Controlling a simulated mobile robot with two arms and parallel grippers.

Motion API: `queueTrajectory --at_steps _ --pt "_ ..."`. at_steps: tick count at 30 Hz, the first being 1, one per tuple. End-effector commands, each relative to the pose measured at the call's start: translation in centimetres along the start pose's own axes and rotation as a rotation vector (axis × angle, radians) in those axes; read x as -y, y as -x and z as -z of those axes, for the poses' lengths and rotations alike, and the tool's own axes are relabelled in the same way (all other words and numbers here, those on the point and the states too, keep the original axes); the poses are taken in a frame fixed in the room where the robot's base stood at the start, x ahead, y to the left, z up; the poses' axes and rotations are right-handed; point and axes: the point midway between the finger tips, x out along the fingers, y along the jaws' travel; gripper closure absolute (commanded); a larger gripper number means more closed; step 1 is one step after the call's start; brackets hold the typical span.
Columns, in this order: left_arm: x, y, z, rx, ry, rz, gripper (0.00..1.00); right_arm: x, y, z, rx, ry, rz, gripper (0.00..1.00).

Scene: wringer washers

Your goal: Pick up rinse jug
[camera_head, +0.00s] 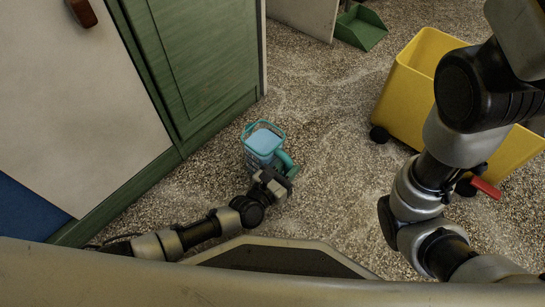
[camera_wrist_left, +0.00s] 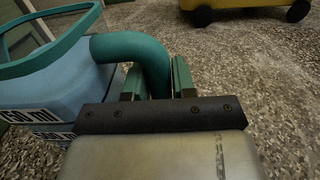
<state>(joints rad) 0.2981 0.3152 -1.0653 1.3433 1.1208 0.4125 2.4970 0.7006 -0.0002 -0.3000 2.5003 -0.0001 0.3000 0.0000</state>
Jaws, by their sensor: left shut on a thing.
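The rinse jug (camera_head: 263,143) is a light blue jug with a teal rim and a teal handle. It is in the middle of the head view, close to the green cabinet, and I cannot tell whether it touches the floor. My left gripper (camera_head: 280,175) is at the jug's handle side. In the left wrist view the jug (camera_wrist_left: 75,88) fills the left side, with part of a printed label showing. My left gripper (camera_wrist_left: 158,82) is shut on the curved teal handle, one finger on each side. My right arm shows at the right, but its gripper is out of view.
A yellow wheeled bin (camera_head: 400,100) stands on the speckled floor at the right. A green cabinet (camera_head: 205,60) and a white panel (camera_head: 75,100) line the left. A green dustpan (camera_head: 361,27) lies at the top. The floor between jug and bin is clear.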

Motion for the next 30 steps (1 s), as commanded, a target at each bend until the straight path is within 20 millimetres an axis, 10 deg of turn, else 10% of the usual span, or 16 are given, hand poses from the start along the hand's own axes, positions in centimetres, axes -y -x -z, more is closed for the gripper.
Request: queueTrajectory --at_steps 18,30 --pt "0.0 -0.1 -8.4 0.007 -0.002 0.0 1.0 -1.2 -5.9 -2.0 0.0 -0.001 0.0 0.0" --pt "0.0 -0.1 -10.6 0.006 -0.003 -0.001 1.0 -1.6 -7.1 -2.9 0.011 0.0 -0.003 0.0"
